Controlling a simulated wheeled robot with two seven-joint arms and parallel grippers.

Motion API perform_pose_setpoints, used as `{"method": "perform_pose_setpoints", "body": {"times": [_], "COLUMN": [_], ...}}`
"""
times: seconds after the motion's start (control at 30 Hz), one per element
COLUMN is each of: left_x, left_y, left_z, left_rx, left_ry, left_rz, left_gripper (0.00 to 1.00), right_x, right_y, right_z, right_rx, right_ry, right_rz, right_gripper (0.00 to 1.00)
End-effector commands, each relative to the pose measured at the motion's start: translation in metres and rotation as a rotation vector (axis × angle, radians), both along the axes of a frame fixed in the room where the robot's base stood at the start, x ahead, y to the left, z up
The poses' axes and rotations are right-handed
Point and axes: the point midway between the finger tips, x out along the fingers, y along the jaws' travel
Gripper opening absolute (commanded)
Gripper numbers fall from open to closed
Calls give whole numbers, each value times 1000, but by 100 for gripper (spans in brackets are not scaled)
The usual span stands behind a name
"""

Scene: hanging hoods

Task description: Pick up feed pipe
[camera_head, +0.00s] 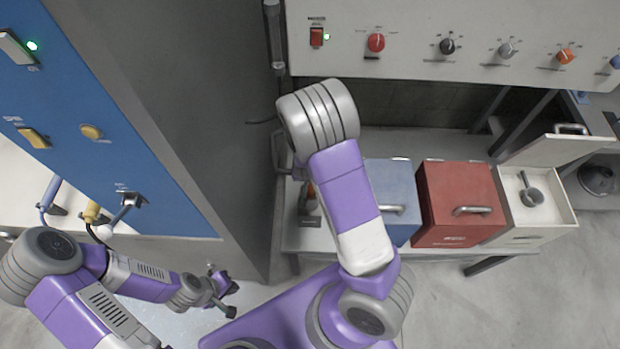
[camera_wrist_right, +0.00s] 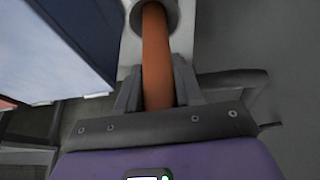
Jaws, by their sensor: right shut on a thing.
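The feed pipe (camera_wrist_right: 157,65) is an orange-brown tube in the right wrist view, with a round grey collar at its upper end. My right gripper (camera_wrist_right: 157,92) has a grey finger on each side of it and is shut on it. My left gripper (camera_head: 228,299) is at the lower left, fingers apart and empty, far from the pipe.
A blue box (camera_head: 398,178), a red box (camera_head: 456,192) and an open white box (camera_head: 561,207) with a ladle stand right of my right arm. A tall grey cabinet side (camera_head: 215,130) rises on the left. A knob panel (camera_head: 420,35) is above.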

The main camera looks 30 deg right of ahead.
Motion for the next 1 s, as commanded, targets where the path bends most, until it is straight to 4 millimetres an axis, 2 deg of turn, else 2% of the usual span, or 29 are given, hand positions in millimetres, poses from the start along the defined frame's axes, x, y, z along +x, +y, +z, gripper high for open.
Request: {"method": "perform_pose_setpoints", "body": {"times": [0.03,0.5,0.7,1.0], "left_x": [0,0,0,0], "left_y": [0,0,0,0], "left_z": [8,54,63,80], "left_rx": [0,0,0,0], "left_ry": [0,0,0,0], "left_rz": [0,0,0,0], "left_gripper": [0,0,0,0], "right_x": [1,1,1,1], "right_y": [1,1,1,0], "right_z": [16,111,132,149], "right_rx": [0,0,1,1], "right_ry": [-5,-4,-3,-2], "right_rz": [2,3,1,-1], "right_gripper": [0,0,0,0]}}
